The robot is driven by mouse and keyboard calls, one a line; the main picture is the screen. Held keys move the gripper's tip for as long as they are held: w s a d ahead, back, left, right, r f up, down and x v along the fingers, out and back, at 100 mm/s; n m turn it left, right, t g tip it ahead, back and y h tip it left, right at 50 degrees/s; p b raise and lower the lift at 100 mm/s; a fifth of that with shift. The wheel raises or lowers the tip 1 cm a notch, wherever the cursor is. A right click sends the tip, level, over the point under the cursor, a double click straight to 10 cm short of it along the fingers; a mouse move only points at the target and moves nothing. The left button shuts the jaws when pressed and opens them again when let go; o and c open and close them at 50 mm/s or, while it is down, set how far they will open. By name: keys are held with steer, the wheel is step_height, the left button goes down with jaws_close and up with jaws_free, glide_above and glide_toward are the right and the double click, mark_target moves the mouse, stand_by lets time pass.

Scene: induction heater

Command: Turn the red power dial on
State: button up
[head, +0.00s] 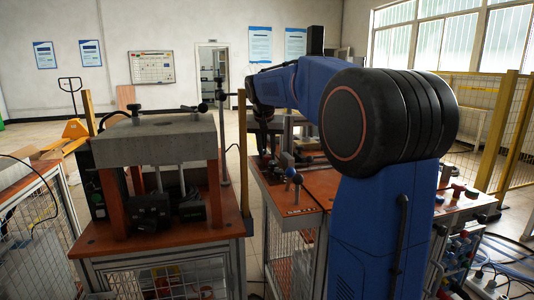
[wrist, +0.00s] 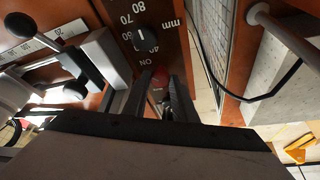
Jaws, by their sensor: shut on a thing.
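My gripper (wrist: 162,84) reaches up to the panel with one dark finger on each side of the dial. It is shut on the dial, and the fingers hide part of it. How far the dial is turned cannot be read. In the head view my blue arm reaches toward the orange-topped workbench (head: 304,190), and the dial cannot be made out there.
A black knob (wrist: 147,40) with a scale in mm sits just above the red dial. A black ball-ended lever (wrist: 75,88) stands to the left. A grey pipe (wrist: 285,45) and mesh lie to the right. A press-like machine (head: 155,140) stands left of the workbench in the head view.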

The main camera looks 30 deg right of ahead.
steer(key=o, duration=1)
steer(key=shift+o, duration=0.2)
steer(key=shift+n, duration=0.3)
